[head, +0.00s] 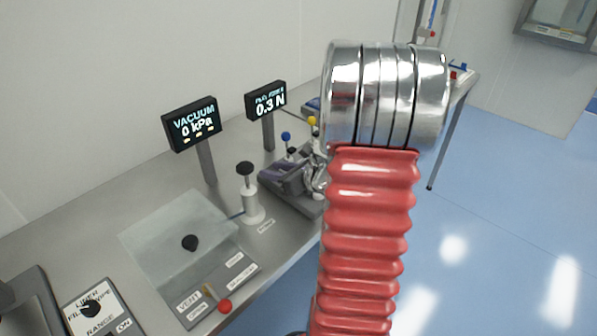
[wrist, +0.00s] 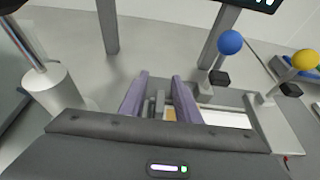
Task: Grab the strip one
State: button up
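My gripper (wrist: 160,77) has two purple fingers standing apart in the wrist view, with a clear gap between them. It hangs low over the peel force fixture and also shows in the head view (head: 287,177), partly hidden behind my red arm. A pale strip (wrist: 227,119) lies on the fixture's grey plate, just right of the right finger. A tan piece (wrist: 170,114) shows between the fingers, beside a small grey upright part. I cannot tell whether the tan piece belongs to the strip. My gripper's body hides the near part of the plate.
A blue-knobbed lever (wrist: 230,42) and a yellow-knobbed lever (wrist: 305,60) stand right of my fingers. A white cylinder with a black knob (head: 249,195) stands at left. The vacuum display (head: 193,124), force display (head: 267,103) and clear-lidded chamber (head: 165,235) share the bench.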

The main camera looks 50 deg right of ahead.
grip_shut()
jog(key=shift+r, duration=0.1)
dwell(0.5)
notch_tip(320, 180, up, 10)
dwell(0.6)
dwell(0.5)
